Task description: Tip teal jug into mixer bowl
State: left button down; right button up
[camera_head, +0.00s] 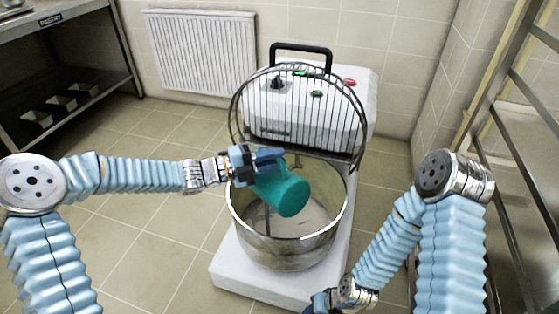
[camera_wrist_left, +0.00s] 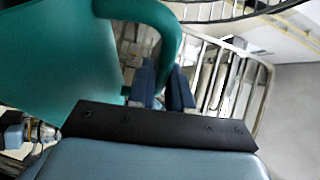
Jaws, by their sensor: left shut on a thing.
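The teal jug (camera_head: 284,194) is tilted over the mixer bowl (camera_head: 285,255), its lower body hanging above the bowl's opening. My left gripper (camera_head: 262,160) is shut on the jug at its upper left side. In the left wrist view the jug (camera_wrist_left: 55,55) fills the left side, and its handle passes by the fingers of my left gripper (camera_wrist_left: 168,88). The jug's mouth and contents cannot be made out. The bowl is steel, with a greyish floor showing inside. My right gripper (camera_head: 322,300) is low at the bottom edge, right of the bowl; its fingers are mostly cut off.
The white mixer (camera_head: 350,100) stands behind the bowl with its wire guard (camera_head: 300,100) raised. A metal rack (camera_head: 520,130) stands at the right. A steel table (camera_head: 60,20) with trays below is at the back left. The floor at left is clear.

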pick_arm(q)
jog(key=shift+w+a+r, duration=0.1)
jog(key=shift+w+a, duration=0.15)
jog(key=shift+w, duration=0.1)
jog(key=shift+w+a+r+n+t+h, duration=0.15)
jog(key=shift+w+a+n+h, duration=0.15)
jog(key=shift+w+a+n, duration=0.5)
jog(key=shift+w+a+f+n+t+h, duration=0.15)
jog(key=shift+w+a+n+h, duration=0.15)
jog(key=shift+w+a+n, duration=0.45)
jog(key=w+a+f+n+t+h+b, duration=0.1)
jog(key=w+a+f+n+t+b, duration=0.1)
jog(key=w+n, duration=0.5)
jog(key=a+f+b, duration=0.1)
jog(key=a+b, duration=0.1)
jog(key=a, duration=0.1)
jog(key=shift+t, duration=0.4)
jog(key=shift+n, duration=0.25)
jog(key=shift+a+n+t, duration=0.15)
jog(key=shift+n+t, duration=0.35)
jog(key=shift+n, duration=0.4)
